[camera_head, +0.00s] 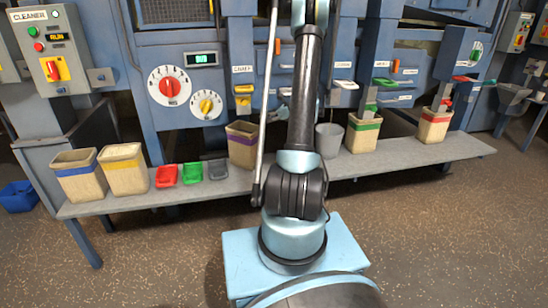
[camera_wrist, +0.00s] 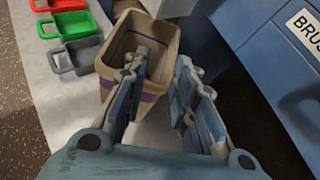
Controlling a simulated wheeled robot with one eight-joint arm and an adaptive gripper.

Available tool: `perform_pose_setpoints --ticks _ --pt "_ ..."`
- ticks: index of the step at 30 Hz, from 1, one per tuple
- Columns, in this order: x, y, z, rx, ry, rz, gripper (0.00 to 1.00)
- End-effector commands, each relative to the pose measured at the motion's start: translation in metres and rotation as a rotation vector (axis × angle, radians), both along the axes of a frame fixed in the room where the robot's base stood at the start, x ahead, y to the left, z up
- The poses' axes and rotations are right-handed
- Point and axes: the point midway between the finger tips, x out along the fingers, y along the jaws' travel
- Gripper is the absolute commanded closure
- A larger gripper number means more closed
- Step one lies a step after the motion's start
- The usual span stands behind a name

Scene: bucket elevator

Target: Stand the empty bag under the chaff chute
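A tan bag with a purple band (camera_head: 241,158) stands upright on the grey bench, left of my arm. In the wrist view the same bag (camera_wrist: 117,52) has an open mouth and looks hollow; its bottom is partly hidden. My gripper (camera_wrist: 162,82) is open, its fingers apart. One finger overlaps the bag's mouth and the other is past its right side, with the bag's near right wall seen between them. I cannot tell whether they touch it. In the head view my arm hides the gripper. Labelled chutes line the machine; a yellow one (camera_head: 243,103) is above the bag. The chaff label is not legible.
Blue-banded (camera_head: 79,174) and yellow-banded (camera_head: 123,168) bags stand at the bench's left. Red (camera_head: 166,175), green (camera_head: 191,171) and grey (camera_head: 217,169) scoops lie beside them. A grey cup (camera_head: 328,140), green-banded bag (camera_head: 362,134) and red-banded bag (camera_head: 434,125) stand right of my arm.

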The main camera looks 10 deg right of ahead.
Motion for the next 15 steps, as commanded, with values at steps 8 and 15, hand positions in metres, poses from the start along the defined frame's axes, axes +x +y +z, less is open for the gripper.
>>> perform_pose_setpoints --ticks 8,15 --pt "-0.052 0.043 0.045 -0.246 -0.076 0.173 0.75" --pt "-0.106 0.072 0.072 -0.450 -0.143 0.340 0.75"
